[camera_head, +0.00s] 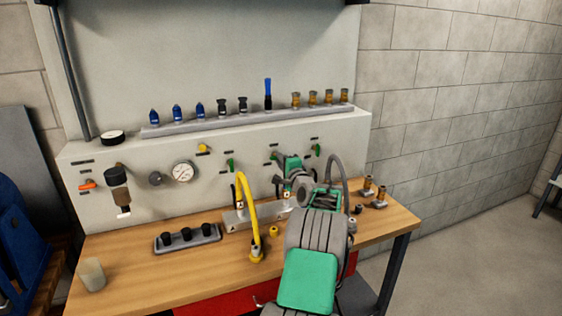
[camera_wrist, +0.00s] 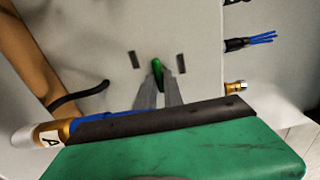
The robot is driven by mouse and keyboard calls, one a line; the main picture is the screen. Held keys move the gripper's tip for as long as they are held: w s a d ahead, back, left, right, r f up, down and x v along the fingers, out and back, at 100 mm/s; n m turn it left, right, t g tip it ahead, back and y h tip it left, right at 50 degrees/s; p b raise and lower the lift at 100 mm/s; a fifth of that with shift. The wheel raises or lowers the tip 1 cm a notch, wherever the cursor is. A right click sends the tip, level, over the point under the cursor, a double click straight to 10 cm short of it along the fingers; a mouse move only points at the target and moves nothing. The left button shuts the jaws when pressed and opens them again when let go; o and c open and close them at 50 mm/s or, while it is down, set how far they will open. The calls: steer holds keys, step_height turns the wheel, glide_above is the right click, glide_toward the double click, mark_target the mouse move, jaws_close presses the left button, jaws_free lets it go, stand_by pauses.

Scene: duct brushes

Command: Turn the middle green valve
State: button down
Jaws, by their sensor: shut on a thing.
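The middle green valve (camera_wrist: 156,64) is a small green handle on the pale panel, between two dark label strips in the wrist view. My gripper (camera_wrist: 157,78) reaches the panel with its two grey fingers closed on that handle. In the head view my gripper (camera_head: 279,160) is at the panel front, and its body and my arm mostly hide the middle valve. The left green valve (camera_head: 231,165) and the right green valve (camera_head: 317,150) show on either side, apart from my gripper.
A grey rail (camera_head: 205,127) with several brushes and fittings runs along the panel top. A yellow hose (camera_head: 251,215) stands on the wooden bench (camera_head: 150,240) left of my arm, and a dark hose (camera_head: 340,170) arches close on the right. A gauge (camera_head: 183,172) is further left.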

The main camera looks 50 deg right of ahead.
steer(key=shift+s+f, duration=0.1)
steer(key=shift+f, duration=0.1)
steer(key=c, duration=1.7)
jaws_free()
steer(key=shift+s+d, duration=0.1)
steer(key=shift+o, duration=1.2)
steer(key=shift+r, duration=0.15)
steer(key=b+v, duration=0.1)
steer(key=v, duration=0.6)
steer(key=shift+s+a, duration=0.2)
steer(key=shift+a, duration=0.1)
steer(key=shift+s, duration=0.1)
